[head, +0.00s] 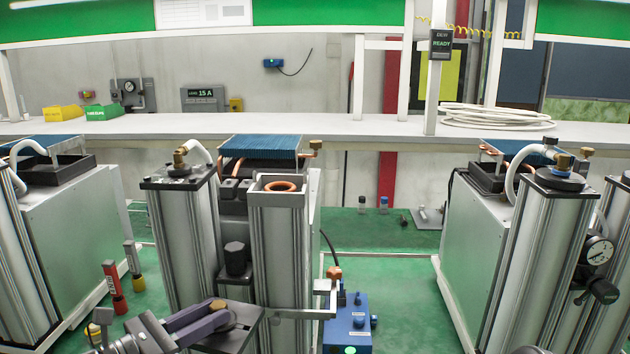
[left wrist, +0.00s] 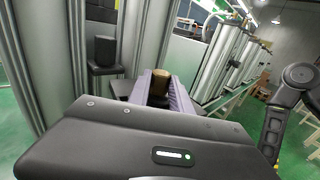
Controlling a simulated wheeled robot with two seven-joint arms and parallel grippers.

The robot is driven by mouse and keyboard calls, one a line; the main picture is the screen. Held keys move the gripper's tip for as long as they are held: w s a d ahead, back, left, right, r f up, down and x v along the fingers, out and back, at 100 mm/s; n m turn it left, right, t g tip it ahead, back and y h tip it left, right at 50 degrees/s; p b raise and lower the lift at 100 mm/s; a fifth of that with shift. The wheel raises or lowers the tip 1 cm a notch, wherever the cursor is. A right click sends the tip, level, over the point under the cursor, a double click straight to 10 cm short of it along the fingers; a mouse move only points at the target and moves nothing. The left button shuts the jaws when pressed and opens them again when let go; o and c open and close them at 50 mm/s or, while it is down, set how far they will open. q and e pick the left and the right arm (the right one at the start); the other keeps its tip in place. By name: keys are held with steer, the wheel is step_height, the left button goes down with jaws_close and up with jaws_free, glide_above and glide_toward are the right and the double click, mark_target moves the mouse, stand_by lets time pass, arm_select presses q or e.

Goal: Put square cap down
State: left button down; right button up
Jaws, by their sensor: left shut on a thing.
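The square cap (head: 240,333) is a dark flat square plate with a brass fitting on top. My left gripper (head: 212,314) is shut on it at the brass fitting, low in front of the middle machine's columns. In the left wrist view, the brass fitting (left wrist: 160,84) shows between the purple-grey fingers (left wrist: 156,92); the gripper body hides much of the plate. The middle machine's right column (head: 278,250) has an open square top with a copper ring inside. Its left column (head: 180,230) carries a similar dark square cap (head: 178,178). My right gripper is not in view.
A black cylinder (head: 235,258) stands on a small ledge between the two columns. A blue box (head: 347,325) with a bracket stands right of the held cap. Similar machines stand left and right (head: 530,250). A white bench (head: 370,127) runs behind.

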arm_select(q)
steer(key=s+f+m+g+h, duration=0.1)
steer(key=s+f, duration=0.1)
steer(key=f, duration=0.9)
steer(key=s+a+f+m+g, duration=0.1)
steer(key=s+f, duration=0.1)
steer(key=f, duration=0.9)
steer(key=shift+a+f+h, duration=0.3)
steer(key=shift+h, duration=0.1)
steer(key=shift+r, duration=0.2)
